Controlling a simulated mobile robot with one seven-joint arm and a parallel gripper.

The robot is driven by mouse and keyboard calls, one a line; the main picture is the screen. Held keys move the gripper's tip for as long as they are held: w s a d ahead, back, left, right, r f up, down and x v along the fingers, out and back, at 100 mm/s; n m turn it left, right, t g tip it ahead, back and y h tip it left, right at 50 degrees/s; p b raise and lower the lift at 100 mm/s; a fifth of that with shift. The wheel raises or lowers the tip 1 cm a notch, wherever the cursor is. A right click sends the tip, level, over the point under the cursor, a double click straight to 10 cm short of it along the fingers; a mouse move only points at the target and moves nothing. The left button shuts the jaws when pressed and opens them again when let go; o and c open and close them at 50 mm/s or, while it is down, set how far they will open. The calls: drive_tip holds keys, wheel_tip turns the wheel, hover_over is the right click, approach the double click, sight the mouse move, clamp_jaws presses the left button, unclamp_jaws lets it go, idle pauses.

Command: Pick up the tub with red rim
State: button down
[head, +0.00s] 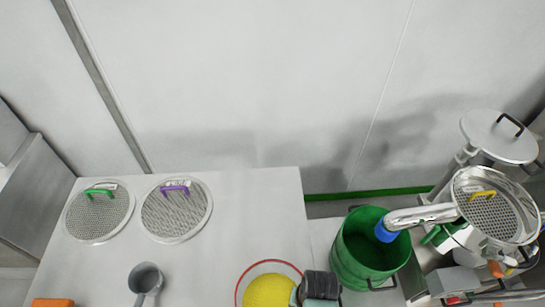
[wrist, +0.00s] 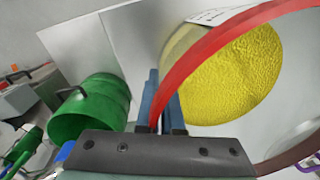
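The tub with red rim (head: 240,287) stands at the front of the white table in the head view, partly cut off by the bottom edge. It holds yellow powder. In the wrist view its red rim (wrist: 222,38) curves across the picture and passes down between the two fingers of my gripper (wrist: 163,104). The fingers are close together, one on each side of the rim and wall, and appear shut on it. In the head view my gripper (head: 318,288) is at the tub's right side; the fingertips are hidden there.
Two round sieves, with green (head: 100,213) and purple (head: 176,210) handles, lie at the table's back left. A grey scoop (head: 146,279) lies in front. A green bin (head: 349,262) stands right of the table, with a metal sieve machine (head: 497,212) beyond.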

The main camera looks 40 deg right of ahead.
drive_tip(key=shift+w+r, duration=0.1)
drive_tip(key=shift+r, duration=0.05)
wheel_tip(320, 180, up, 10)
drive_tip(key=shift+f+b, duration=0.1)
drive_tip(key=shift+b, duration=0.25)
idle(0.4)
idle(0.4)
